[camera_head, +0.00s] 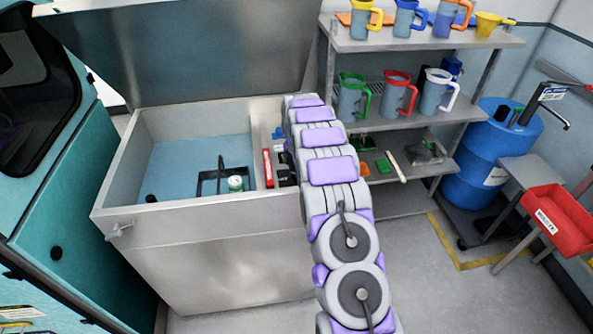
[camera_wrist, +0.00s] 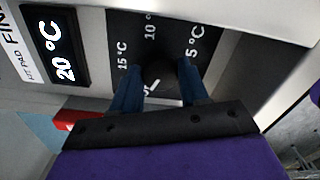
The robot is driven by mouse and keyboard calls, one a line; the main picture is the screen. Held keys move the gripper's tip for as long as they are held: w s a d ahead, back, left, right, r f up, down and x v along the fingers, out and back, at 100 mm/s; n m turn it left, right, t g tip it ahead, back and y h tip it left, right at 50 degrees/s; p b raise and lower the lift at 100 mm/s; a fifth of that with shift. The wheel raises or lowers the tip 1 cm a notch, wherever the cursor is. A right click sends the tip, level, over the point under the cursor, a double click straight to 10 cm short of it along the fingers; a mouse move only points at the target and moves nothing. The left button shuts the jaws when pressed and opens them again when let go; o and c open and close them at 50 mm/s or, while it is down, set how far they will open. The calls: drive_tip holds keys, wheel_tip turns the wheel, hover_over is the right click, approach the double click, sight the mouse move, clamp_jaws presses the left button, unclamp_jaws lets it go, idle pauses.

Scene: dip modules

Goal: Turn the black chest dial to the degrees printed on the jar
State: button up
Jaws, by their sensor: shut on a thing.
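In the wrist view, the black dial (camera_wrist: 158,73) sits on a dark panel (camera_wrist: 128,22) printed with 5 °C, 10 °C and 15 °C marks. My gripper (camera_wrist: 160,80) has its two blue fingers on either side of the dial and is shut on it. A white mark shows between the fingers, but I cannot tell the exact pointer setting. A lit display (camera_wrist: 62,45) beside the panel reads 20 °C.
The chest lid (camera_head: 190,50) stands open at the back. My arm crosses the chest's right end. A shelf rack (camera_head: 430,40) with several coloured jugs stands behind right. A blue drum (camera_head: 485,160) and a red bin (camera_head: 555,220) are farther right. Floor is clear front right.

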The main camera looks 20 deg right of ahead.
drive_tip(key=m+p, duration=0.3)
drive_tip(key=shift+w+r+m, duration=0.1)
drive_tip(key=shift+r+m, duration=0.15)
drive_tip(key=shift+m, duration=0.15)
drive_tip(key=m+p, duration=0.4)
drive_tip(key=m, duration=0.2)
drive_tip(key=m+p, duration=0.2)
drive_tip(key=m, duration=0.3)
drive_tip(key=shift+m, duration=0.4)
drive_tip(key=m+p, duration=0.2)
drive_tip(key=m, duration=0.3)
drive_tip(key=shift+w+m, duration=0.1)
drive_tip(key=shift+m, duration=0.2)
drive_tip(key=m+p, duration=0.2)
drive_tip(key=m, duration=0.3)
drive_tip(key=shift+p, duration=0.35)
drive_tip(key=m+p, duration=0.2)
drive_tip(key=m, duration=0.3)
drive_tip(key=shift+m, duration=0.4)
drive_tip(key=m+p, duration=0.1)
drive_tip(key=m, duration=0.3)
drive_tip(key=shift+p, duration=0.3)
drive_tip(key=m, duration=0.5)
drive_tip(key=shift+f+p, duration=0.1)
drive_tip(key=shift+p, duration=0.2)
